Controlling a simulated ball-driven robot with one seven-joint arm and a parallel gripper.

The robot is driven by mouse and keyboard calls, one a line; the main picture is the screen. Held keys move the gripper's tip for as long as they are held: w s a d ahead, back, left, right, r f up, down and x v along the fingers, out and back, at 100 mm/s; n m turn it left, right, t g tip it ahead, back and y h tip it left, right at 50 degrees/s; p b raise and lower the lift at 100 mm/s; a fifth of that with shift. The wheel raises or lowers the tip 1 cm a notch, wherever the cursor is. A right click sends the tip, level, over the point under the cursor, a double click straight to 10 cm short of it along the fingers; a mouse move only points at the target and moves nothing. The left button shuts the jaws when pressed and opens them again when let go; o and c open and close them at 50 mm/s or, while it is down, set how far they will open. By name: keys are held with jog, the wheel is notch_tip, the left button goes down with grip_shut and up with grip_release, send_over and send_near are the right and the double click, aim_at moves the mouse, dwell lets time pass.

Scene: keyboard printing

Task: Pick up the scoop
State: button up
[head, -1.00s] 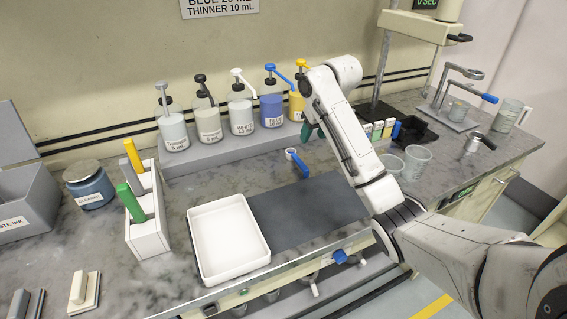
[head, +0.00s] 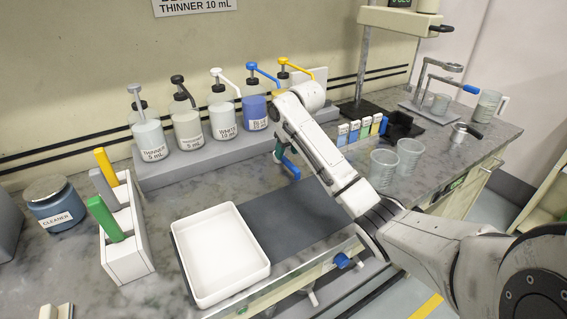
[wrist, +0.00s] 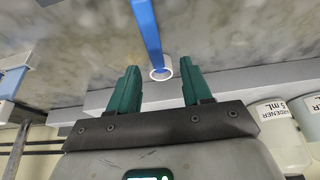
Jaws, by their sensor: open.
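The scoop (head: 291,169) lies on the marble counter behind the dark grey mat, its blue handle partly hidden by my gripper in the head view. In the wrist view its blue handle (wrist: 147,28) runs down from the top edge to a pale ring-shaped end (wrist: 161,74). My gripper (head: 281,152) has green fingers and points down beside the scoop. In the wrist view my open gripper (wrist: 160,80) has one finger on each side of the ring end, with gaps to both. I cannot tell whether the fingertips are at its height.
Pump bottles (head: 222,118) stand on a grey ledge (head: 170,175) just behind. A white tray (head: 222,295) and the dark mat (head: 285,222) lie in front. Clear cups (head: 383,167) and small labelled boxes (head: 354,131) stand to the right. A holder (head: 128,262) with coloured handles is at left.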

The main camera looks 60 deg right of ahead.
aim_at(285, 158)
jog(key=x, duration=0.4)
jog(key=shift+d+f, duration=0.35)
jog(key=shift+c, duration=0.3)
grip_shut()
